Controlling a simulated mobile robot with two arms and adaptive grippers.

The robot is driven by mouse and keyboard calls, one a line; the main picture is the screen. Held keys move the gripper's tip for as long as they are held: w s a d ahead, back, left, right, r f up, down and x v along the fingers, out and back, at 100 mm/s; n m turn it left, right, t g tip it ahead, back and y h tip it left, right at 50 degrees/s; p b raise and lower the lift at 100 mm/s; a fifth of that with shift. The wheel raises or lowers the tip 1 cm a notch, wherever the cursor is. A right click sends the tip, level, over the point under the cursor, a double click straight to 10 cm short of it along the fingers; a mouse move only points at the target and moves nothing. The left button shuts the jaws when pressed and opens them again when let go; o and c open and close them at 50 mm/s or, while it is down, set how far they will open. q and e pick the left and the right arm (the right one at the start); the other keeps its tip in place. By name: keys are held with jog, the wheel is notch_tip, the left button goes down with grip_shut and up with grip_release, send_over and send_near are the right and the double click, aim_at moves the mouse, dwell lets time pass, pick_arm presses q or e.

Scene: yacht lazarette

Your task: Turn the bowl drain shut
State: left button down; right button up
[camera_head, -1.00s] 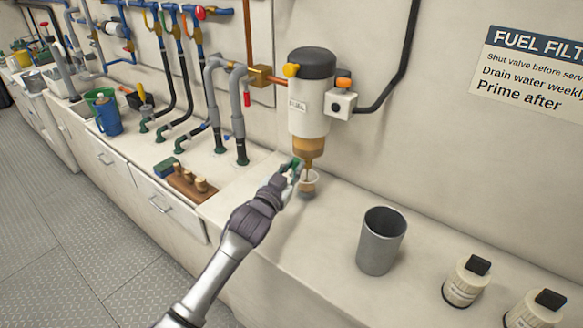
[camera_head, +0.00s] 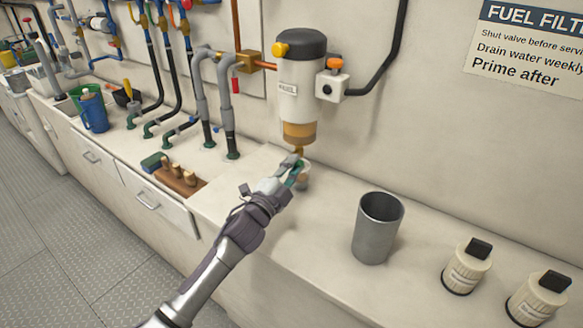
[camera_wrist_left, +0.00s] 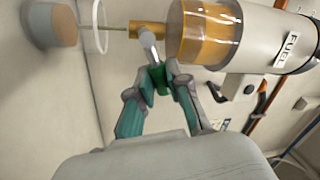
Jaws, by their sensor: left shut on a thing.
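The fuel filter (camera_head: 299,88) hangs on the wall, with its amber bowl (camera_head: 299,132) at the bottom. The bowl also shows in the left wrist view (camera_wrist_left: 200,31). A thin amber stream (camera_wrist_left: 115,28) runs from the drain toward a clear cup (camera_wrist_left: 95,25) with amber contents (camera_wrist_left: 52,25). The cup (camera_head: 304,178) is partly hidden behind my gripper in the head view. My right gripper is not in view.
A grey metal beaker (camera_head: 371,238) stands on the counter to the right, with two cream bottles (camera_head: 466,268) beyond it. Grey pipes (camera_head: 229,115) and a brown block with pegs (camera_head: 178,178) are to the left. The counter between filter and beaker is clear.

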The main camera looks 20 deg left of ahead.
pick_arm(q)
jog(key=shift+d+f+m+h+b, duration=0.1)
jog(key=shift+f+m+h+b, duration=0.2)
jog(key=shift+m, duration=0.6)
jog(key=shift+a+f+m+h+b, duration=0.15)
jog(key=shift+f+m+b, duration=0.15)
jog(key=shift+m, duration=0.6)
jog(key=shift+d+f+m+h+b, duration=0.15)
jog(key=shift+f+m+h+b, duration=0.15)
jog(key=shift+m, duration=0.6)
jog(key=shift+s, duration=0.1)
jog(key=c, duration=1.1)
grip_release()
jog(key=v, duration=1.2)
jog(key=shift+r, duration=0.15)
